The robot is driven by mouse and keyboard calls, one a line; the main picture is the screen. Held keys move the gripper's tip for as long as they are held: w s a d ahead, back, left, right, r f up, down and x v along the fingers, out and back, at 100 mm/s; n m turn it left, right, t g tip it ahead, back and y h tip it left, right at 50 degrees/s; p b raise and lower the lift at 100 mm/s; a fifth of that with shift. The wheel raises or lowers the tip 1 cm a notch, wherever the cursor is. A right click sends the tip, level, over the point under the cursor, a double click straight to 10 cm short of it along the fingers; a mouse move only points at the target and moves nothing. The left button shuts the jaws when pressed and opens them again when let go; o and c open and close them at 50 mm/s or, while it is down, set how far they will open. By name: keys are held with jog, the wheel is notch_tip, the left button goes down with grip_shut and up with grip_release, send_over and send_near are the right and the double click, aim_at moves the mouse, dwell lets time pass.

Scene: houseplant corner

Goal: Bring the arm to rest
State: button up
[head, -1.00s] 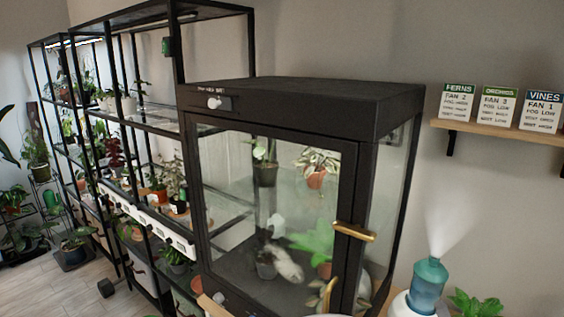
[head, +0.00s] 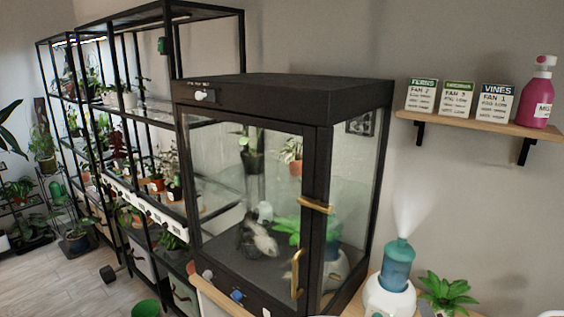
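My arm and my gripper do not show in the head view, so how the gripper stands cannot be seen. The black glass cabinet (head: 285,92) stands in the middle with its glass door shut or nearly so; I cannot tell which. A brass handle (head: 316,204) sits on its front corner post, and a second brass handle (head: 296,273) is lower down. Potted plants stand and hang inside it.
A humidifier (head: 396,268) puffs mist at the right, beside a small green plant (head: 447,289). A wall shelf (head: 470,122) holds three cards and a pink bottle (head: 538,92). Black plant racks (head: 160,112) line the left. A green pot (head: 145,307) is on the floor. Open floor (head: 60,280) shows at lower left.

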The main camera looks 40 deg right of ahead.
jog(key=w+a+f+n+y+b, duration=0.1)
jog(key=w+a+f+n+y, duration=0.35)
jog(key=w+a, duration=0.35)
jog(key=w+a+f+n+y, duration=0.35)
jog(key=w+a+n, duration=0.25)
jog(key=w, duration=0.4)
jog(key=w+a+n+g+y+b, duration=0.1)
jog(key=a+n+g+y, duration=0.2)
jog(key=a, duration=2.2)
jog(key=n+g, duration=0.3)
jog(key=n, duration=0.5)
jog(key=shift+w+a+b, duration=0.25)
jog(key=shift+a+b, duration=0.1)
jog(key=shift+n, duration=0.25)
